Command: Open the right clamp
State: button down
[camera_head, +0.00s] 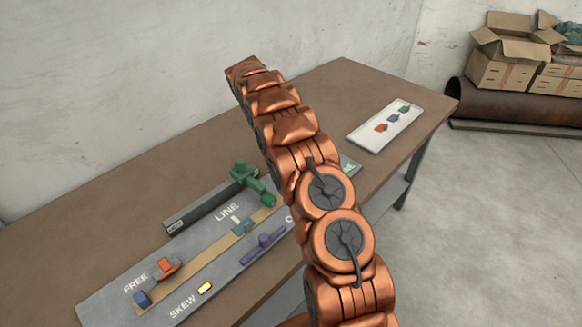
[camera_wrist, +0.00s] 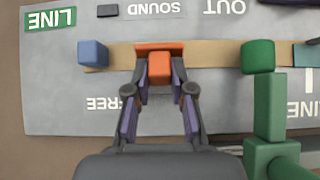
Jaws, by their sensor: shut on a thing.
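The right clamp (camera_wrist: 159,66) shows in the wrist view as an orange piece on the tan strip (camera_wrist: 215,54), with an upside-down FREE label below it to the left. My gripper (camera_wrist: 160,82) is shut on it, with one finger on each side of its orange block. The fingers partly cover the clamp. In the head view my copper arm hides both the right clamp and my gripper. The left clamp (camera_head: 165,268), orange and grey, sits by the other FREE label in the head view.
A green arm (camera_head: 254,188) reaches over the strip, close to my gripper's right in the wrist view. Blue blocks (camera_head: 142,299) stand at the strip's ends. A purple bar (camera_head: 263,246) and a yellow block (camera_head: 205,288) lie nearer. A white tray (camera_head: 366,138) stands right.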

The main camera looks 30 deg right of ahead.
jog(key=c, duration=1)
grip_release()
jog(key=shift+s+t+b, duration=0.25)
jog(key=shift+t+b, duration=0.25)
jog(key=shift+b, duration=0.05)
